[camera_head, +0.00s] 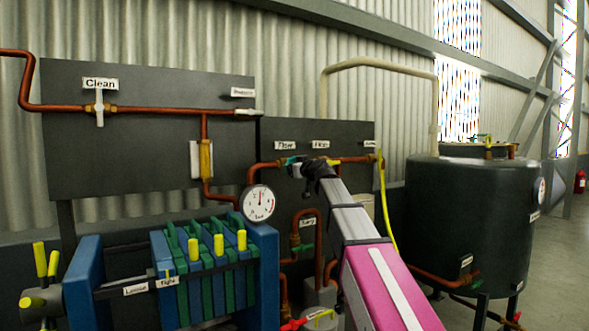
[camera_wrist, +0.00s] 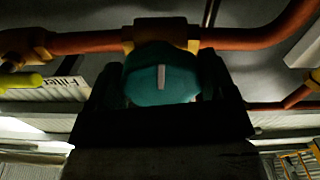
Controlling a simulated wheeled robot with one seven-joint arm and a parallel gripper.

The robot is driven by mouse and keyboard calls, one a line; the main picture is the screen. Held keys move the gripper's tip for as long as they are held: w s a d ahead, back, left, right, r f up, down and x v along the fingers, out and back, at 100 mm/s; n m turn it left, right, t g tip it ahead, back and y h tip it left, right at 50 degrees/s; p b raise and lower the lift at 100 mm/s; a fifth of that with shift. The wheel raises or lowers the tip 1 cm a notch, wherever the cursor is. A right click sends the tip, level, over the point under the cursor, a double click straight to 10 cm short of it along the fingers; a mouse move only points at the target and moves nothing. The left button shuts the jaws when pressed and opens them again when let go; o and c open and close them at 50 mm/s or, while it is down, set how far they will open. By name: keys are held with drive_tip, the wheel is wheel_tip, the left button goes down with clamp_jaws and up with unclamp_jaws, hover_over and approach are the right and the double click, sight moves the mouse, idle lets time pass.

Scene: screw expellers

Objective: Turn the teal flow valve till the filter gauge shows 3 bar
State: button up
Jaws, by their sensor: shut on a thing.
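The teal flow valve (camera_wrist: 150,84) is a round knob with a white stripe, on a brass fitting of a copper pipe. In the wrist view its stripe stands nearly upright. My gripper (camera_wrist: 161,82) has one finger on each side of the knob and is shut on it. In the head view my gripper (camera_head: 303,171) reaches the pipe below the "Flow" label, and a bit of the teal valve (camera_head: 291,160) shows beside it. The filter gauge (camera_head: 258,202) is a white round dial at the filter press.
The blue and green filter press (camera_head: 205,265) stands at the lower left. A yellow lever (camera_wrist: 22,81) and "Filter" label (camera_wrist: 62,91) are close by in the wrist view. A dark tank (camera_head: 460,220) stands at the right, with copper pipes (camera_head: 305,215) below my arm.

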drive_tip(key=shift+s+f, duration=0.1)
drive_tip(key=shift+f, duration=0.05)
drive_tip(key=o, duration=0.9)
drive_tip(key=v, duration=1)
drive_tip(key=shift+s+d, duration=0.3)
